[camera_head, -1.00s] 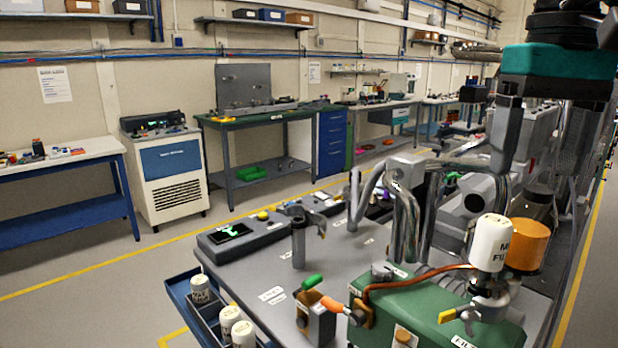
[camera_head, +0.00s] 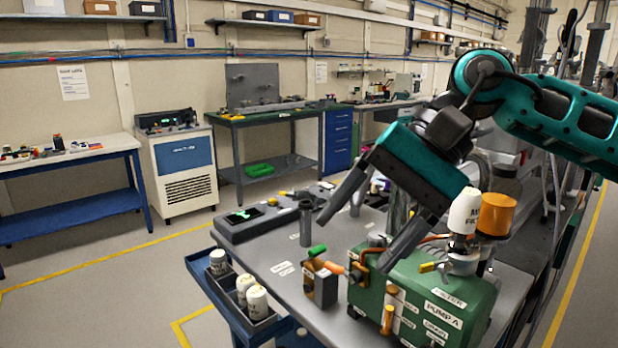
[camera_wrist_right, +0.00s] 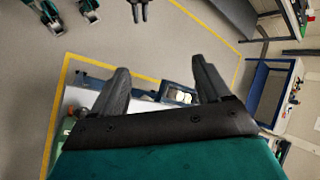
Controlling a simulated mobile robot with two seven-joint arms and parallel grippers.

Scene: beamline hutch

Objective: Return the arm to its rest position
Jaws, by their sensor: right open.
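My right gripper (camera_head: 362,222) comes in from the right in the head view, on a teal and black arm. Its two grey fingers are spread wide apart with nothing between them. It hangs above the grey bench and, in the picture, in front of part of the green pump (camera_head: 425,300). The fingers also show spread and empty in the right wrist view (camera_wrist_right: 160,82). A white filter canister (camera_head: 465,212) stands upright on the pump, just right of the gripper. My left gripper is not in the head view.
A blue tray (camera_head: 205,275) at the bench's left edge holds several white canisters. An orange-topped container (camera_head: 497,215) stands behind the pump. A small dark box (camera_head: 321,285) with an orange-handled part sits left of the pump. The floor left of the bench is clear.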

